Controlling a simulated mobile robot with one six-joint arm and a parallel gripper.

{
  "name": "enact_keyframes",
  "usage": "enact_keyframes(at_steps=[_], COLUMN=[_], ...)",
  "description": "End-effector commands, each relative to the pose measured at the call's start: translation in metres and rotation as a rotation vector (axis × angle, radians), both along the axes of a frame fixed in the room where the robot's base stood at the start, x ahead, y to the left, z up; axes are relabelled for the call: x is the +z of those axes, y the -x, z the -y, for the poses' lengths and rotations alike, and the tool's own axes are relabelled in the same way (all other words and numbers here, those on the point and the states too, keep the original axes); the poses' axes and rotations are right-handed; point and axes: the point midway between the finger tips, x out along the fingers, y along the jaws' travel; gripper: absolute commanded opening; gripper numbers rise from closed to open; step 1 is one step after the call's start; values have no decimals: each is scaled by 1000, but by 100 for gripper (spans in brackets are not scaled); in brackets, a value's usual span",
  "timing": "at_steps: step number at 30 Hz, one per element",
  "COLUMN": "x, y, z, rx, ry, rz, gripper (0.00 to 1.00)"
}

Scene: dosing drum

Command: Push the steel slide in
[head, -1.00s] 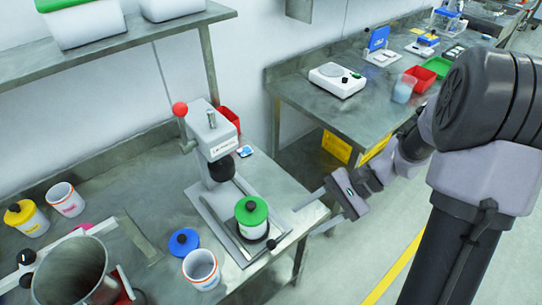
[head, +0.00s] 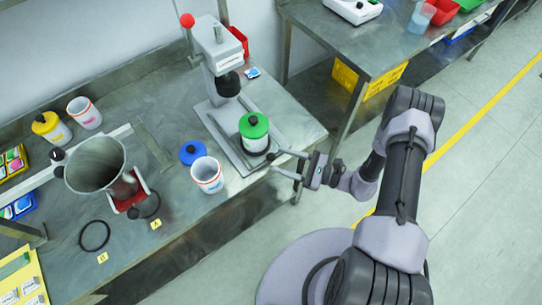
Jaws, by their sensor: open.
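The steel slide (head: 234,153) lies in the base of the bench press (head: 221,75), its near end toward the bench's front edge. A white jar with a green lid (head: 254,131) stands upright on it. A dark round knob (head: 270,156) shows at the slide's near end. My gripper (head: 277,160) is open at the bench's front edge, its two fingers pointing left at the knob. The fingertips are very close to the knob; I cannot tell whether they touch it. The jar hides part of the slide.
A white cup (head: 207,175) and a blue lid (head: 192,152) stand left of the press. A red-knobbed lever (head: 187,20) rises beside the press. A second bench (head: 322,28) stands at the back right. Open floor lies at right.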

Motion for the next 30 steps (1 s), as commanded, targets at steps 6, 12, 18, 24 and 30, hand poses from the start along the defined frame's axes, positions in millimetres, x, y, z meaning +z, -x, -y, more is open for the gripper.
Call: enact_keyframes(at_steps=[6, 12, 18, 24, 30], x=[0, 0, 0, 0, 0], y=[-13, -16, -16, -16, -16], z=[-32, -40, -40, -40, -40], rx=[2, 0, 0, 1, 1], ry=[1, 0, 0, 1, 1], rz=[1, 1, 1, 1, 1], gripper=[50, 50, 48, 9, 0])
